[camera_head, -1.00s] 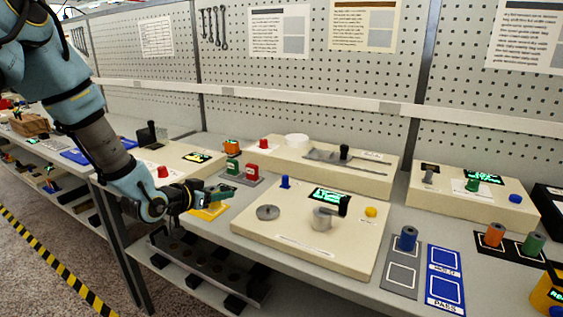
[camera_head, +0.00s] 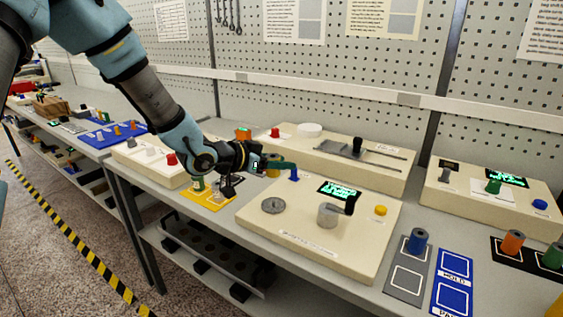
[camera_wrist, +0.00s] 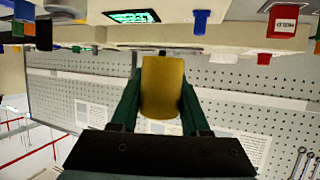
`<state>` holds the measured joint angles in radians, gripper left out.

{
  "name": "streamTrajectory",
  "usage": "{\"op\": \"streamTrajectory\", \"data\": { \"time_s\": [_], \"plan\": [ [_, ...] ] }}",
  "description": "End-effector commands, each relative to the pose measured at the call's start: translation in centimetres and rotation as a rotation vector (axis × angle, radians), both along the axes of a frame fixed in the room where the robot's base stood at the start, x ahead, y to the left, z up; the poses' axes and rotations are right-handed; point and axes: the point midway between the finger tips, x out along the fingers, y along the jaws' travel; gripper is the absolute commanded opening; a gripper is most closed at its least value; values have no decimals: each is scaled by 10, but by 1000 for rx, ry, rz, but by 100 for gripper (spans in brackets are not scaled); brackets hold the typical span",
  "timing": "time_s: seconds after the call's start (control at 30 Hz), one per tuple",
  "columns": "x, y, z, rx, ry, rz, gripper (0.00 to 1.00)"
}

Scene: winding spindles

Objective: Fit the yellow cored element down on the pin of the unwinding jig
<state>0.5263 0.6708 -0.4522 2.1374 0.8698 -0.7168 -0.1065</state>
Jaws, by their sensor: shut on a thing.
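My gripper (camera_head: 273,165) is shut on the yellow cored element (camera_wrist: 162,87), a yellow cylinder between dark green fingers in the wrist view. In the head view the element (camera_head: 272,171) is partly hidden by the fingers. It is held in the air over the back left of a beige station (camera_head: 300,243). This station carries a grey round disc (camera_head: 272,206), a grey cylinder with a black crank (camera_head: 328,216), a blue post (camera_head: 294,174) and a lit display. I cannot tell for sure which part is the unwinding jig's pin. The element is apart from the disc.
A yellow mat (camera_head: 214,203) with a green piece lies left of the station. A longer beige station (camera_head: 340,165) with a slide stands behind. A blue spool (camera_head: 417,241) stands on a grey mat at right. The pegboard wall (camera_head: 380,70) rises behind the bench.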

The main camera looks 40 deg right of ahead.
Motion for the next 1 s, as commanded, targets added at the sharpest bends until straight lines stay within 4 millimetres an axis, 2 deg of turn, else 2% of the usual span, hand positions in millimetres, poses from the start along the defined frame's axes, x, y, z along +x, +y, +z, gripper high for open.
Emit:
{"op": "streamTrajectory", "data": {
  "time_s": [0.6, 1.0],
  "plan": [
    [0, 0, -52, 0, 1, 0, 0],
    [0, 0, -58, -1, 0, 0, 0]
  ]
}}
